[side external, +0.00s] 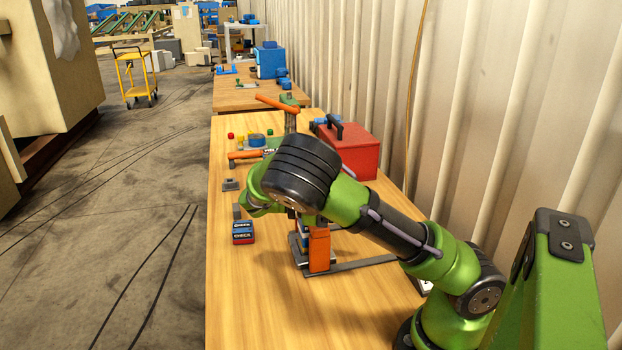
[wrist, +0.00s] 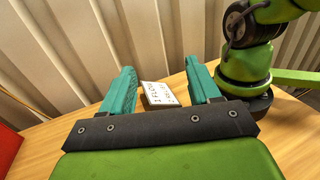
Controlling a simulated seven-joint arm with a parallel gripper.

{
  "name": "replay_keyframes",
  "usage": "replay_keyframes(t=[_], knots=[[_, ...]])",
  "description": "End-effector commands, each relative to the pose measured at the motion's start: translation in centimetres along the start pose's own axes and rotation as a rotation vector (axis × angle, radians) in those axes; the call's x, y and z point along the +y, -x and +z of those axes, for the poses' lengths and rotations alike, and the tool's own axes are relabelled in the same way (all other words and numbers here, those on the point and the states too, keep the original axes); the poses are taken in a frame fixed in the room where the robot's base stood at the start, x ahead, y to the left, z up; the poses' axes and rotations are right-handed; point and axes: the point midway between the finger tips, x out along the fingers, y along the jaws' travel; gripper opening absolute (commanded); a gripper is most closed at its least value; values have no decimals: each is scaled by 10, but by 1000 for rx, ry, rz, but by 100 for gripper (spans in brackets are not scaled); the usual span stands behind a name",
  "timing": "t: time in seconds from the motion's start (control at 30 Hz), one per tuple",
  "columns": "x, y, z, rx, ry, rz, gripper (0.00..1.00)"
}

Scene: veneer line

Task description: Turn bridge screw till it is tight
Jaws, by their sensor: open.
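My gripper (wrist: 159,68) shows in the wrist view with its two teal fingers wide apart and nothing between them. In the side view my wrist hides the gripper. An orange upright block (side external: 319,250) on a dark metal frame stands on the wooden bench below my wrist. My wrist covers its upper part. I cannot make out the bridge screw in either view. A white marked card or block (wrist: 160,94) lies on the bench beyond the gripper, seen between the fingers.
A blue and red box (side external: 243,232) sits left of the frame. A red toolbox (side external: 358,150) stands behind my arm near the corrugated wall (side external: 480,110). An orange-handled tool (side external: 245,155) and small coloured parts lie farther back. The bench's front left is clear (side external: 245,300).

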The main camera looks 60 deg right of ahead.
Motion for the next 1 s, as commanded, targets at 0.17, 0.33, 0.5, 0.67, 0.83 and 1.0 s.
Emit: replay_keyframes(t=[0.17,0.33,0.5,0.67,0.83,1.0], knots=[[-6,-5,1,0,0,1,62],[-6,-5,1,0,0,1,62],[-3,-9,1,5,2,-18,63],[18,-15,4,170,37,-108,63],[60,11,18,630,-225,-283,63],[94,44,64,995,-619,-558,63]])
